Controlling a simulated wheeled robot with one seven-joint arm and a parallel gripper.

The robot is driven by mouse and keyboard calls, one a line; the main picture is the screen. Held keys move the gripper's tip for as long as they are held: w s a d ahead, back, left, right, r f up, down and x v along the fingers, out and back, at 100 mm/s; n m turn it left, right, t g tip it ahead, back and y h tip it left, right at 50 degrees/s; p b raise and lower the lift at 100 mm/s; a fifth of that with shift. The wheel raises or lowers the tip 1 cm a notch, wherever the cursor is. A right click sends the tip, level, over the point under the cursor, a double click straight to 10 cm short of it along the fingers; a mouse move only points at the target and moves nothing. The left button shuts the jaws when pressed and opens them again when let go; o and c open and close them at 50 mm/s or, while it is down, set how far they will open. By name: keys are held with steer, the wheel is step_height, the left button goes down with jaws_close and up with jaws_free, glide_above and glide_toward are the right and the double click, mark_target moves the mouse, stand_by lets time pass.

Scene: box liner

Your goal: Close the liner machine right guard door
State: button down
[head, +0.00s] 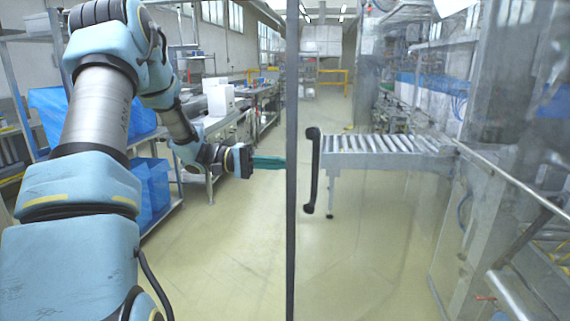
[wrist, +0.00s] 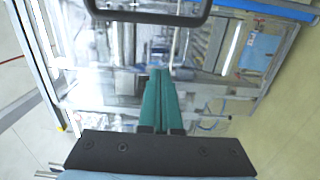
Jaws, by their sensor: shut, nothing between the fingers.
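The right guard door (head: 291,235) is a clear panel with a dark vertical edge, standing open in the middle of the head view. Its black bar handle (head: 312,170) is just right of that edge. My gripper (head: 284,163) is left of the edge, level with the handle, its teal fingers together and empty. The fingertips meet the edge in the picture; I cannot tell whether they touch the door. In the wrist view, the shut fingers (wrist: 161,75) point forward below the dark handle (wrist: 150,14), which crosses the top of the picture.
A roller conveyor (head: 385,150) shows through the clear panel. Metal machine framing and rails (head: 510,185) stand at the right. A shelf with blue bins (head: 150,185) and workbenches line the left. The pale floor (head: 225,260) between is clear.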

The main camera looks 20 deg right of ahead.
steer(key=shift+s+d+p, duration=0.65)
steer(key=shift+s+p, duration=0.15)
steer(key=shift+s, duration=0.25)
steer(key=shift+s+d+p, duration=0.7)
steer(key=shift+s+p, duration=0.1)
steer(key=shift+s, duration=0.3)
steer(key=shift+s+d+p, duration=0.65)
steer(key=shift+s+p, duration=0.15)
steer(key=shift+s, duration=0.25)
